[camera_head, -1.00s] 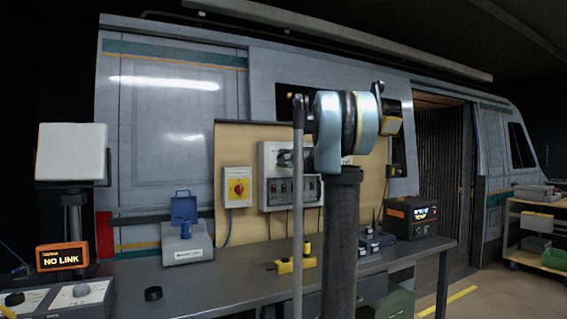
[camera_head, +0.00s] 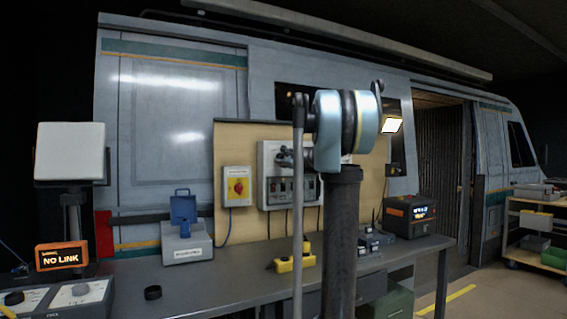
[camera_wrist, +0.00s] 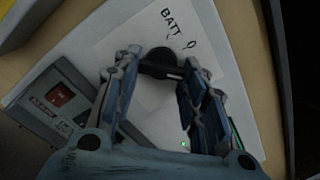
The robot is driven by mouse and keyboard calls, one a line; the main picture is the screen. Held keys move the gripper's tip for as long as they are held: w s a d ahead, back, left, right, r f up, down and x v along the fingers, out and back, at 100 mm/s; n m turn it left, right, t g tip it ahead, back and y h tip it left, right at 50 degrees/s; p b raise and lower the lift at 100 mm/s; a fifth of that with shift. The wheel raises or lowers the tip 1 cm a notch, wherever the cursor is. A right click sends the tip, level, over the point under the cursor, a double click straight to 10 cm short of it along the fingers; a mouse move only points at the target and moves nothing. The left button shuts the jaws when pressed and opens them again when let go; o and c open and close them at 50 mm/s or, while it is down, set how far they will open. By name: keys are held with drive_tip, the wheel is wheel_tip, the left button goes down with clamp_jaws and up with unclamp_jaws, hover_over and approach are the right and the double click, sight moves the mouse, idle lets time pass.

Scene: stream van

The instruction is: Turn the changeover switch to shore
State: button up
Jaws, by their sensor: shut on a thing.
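The changeover switch is a black knob (camera_wrist: 160,61) on the front of a white box, near the upper middle of the wrist view. The words "BATT" and "0" are marked above and right of it; no shore mark shows. My gripper (camera_wrist: 162,66) has a finger on each side of the knob and is shut on it. A pale line shows on the knob, but I cannot tell which mark it points at. In the head view the white switch box (camera_head: 267,196) hangs on a wooden board, and my arm hides its right part.
A yellow box with a red knob (camera_head: 238,187) hangs left of the switch box. Breakers (camera_wrist: 58,100) and a green light show in the wrist view. On the bench (camera_head: 236,279) stand a blue-lidded case (camera_head: 187,243), a yellow tool (camera_head: 290,264) and an orange-black power unit (camera_head: 408,216).

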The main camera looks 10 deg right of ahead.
drive_tip(key=shift+a, duration=0.1)
idle(0.3)
drive_tip(key=o, duration=1.1)
drive_tip(key=v, duration=1.2)
drive_tip(key=shift+f, duration=0.1)
